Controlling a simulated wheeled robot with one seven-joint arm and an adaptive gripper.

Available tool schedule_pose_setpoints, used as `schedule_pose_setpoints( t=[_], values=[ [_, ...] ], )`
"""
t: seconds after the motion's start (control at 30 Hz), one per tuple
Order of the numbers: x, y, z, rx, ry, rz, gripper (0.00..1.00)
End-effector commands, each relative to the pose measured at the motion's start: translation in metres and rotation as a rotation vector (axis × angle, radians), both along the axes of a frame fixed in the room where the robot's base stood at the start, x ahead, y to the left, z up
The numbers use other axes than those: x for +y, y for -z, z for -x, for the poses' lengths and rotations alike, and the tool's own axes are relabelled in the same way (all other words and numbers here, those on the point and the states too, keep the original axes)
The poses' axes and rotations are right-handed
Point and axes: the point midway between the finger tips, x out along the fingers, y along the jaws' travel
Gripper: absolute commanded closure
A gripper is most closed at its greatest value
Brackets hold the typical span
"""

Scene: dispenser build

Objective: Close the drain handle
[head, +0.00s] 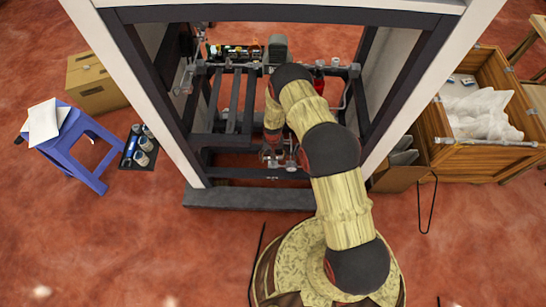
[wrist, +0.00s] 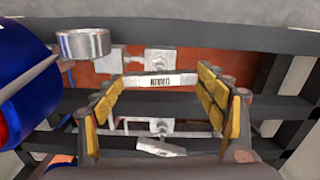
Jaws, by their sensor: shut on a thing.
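My gripper (wrist: 160,82) has its two yellow-padded fingers well apart in the wrist view. A pale bar with dark print (wrist: 160,80), apparently the drain handle, spans from one fingertip to the other, and the gripper is shut on it. The print is too small to read. A metal valve (wrist: 158,57) sits just beyond the bar. A second valve with a loose-looking lever (wrist: 160,147) sits lower, between the fingers. In the head view my gripper (head: 272,155) is low inside the dark frame, and the handle cannot be made out there.
A dark machine frame (head: 250,197) with pale side walls surrounds my arm. A blue and red cylinder (wrist: 22,85) and a metal cup (wrist: 83,44) are close left in the wrist view. A blue stool (head: 80,135) stands left; a wooden crate (head: 490,158) stands right.

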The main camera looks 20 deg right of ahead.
Motion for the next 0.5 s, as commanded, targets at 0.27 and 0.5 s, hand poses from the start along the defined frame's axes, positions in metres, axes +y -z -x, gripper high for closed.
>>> schedule_pose_setpoints(
  t=[0.27,0.5],
  values=[
    [-0.0002,0.0008,0.0012,0.002,0.084,0.001,0.53],
    [-0.0002,0.0006,0.0011,0.002,0.102,0.000,0.53]
  ],
)
